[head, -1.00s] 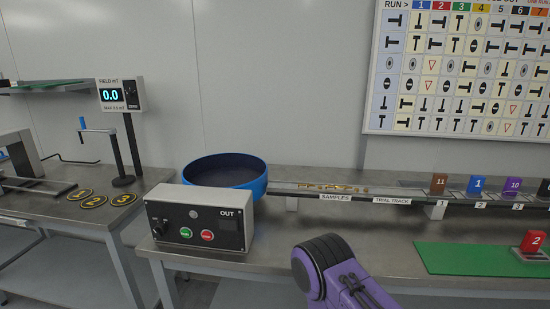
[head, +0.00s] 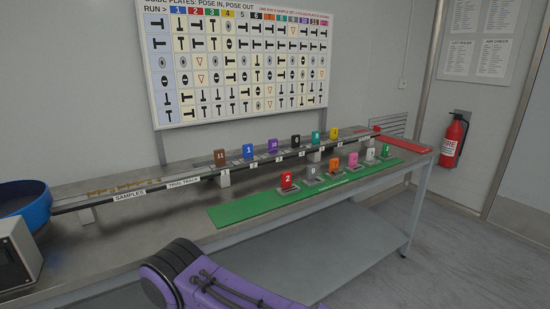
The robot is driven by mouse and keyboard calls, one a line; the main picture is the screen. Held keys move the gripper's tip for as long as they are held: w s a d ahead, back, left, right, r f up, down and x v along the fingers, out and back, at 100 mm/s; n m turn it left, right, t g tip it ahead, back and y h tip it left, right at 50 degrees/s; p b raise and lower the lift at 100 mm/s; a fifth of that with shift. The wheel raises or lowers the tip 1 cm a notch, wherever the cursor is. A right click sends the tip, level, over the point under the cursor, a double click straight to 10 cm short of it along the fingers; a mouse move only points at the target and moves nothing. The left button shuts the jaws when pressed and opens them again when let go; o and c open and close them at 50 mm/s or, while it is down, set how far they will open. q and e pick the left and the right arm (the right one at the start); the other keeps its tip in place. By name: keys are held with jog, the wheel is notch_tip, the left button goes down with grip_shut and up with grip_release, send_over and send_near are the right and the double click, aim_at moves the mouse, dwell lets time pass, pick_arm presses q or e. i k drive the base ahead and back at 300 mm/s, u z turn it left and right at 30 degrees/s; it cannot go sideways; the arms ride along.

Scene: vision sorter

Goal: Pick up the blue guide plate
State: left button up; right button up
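The blue guide plate (head: 248,150), marked 1, stands upright on the trial track (head: 205,174). It is between the brown plate 11 (head: 221,158) on its left and the purple plate 10 (head: 272,146) on its right. Nothing covers its front. Neither of my grippers is in view. Only a purple link of one of my arms shows at the bottom, well in front of the track.
Black, teal and yellow plates stand farther right on the track. A green mat (head: 240,209) in front of it holds several plates, with red plate 2 (head: 287,179) leftmost. A blue bowl (head: 38,204) and grey control box (head: 18,250) are at left. A fire extinguisher (head: 454,138) hangs at right.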

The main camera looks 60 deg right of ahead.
aim_at(249, 157)
jog(key=z, duration=0.1)
jog(key=i, duration=0.45)
jog(key=z, duration=1.6)
jog(key=k, duration=0.55)
jog(key=z, duration=0.45)
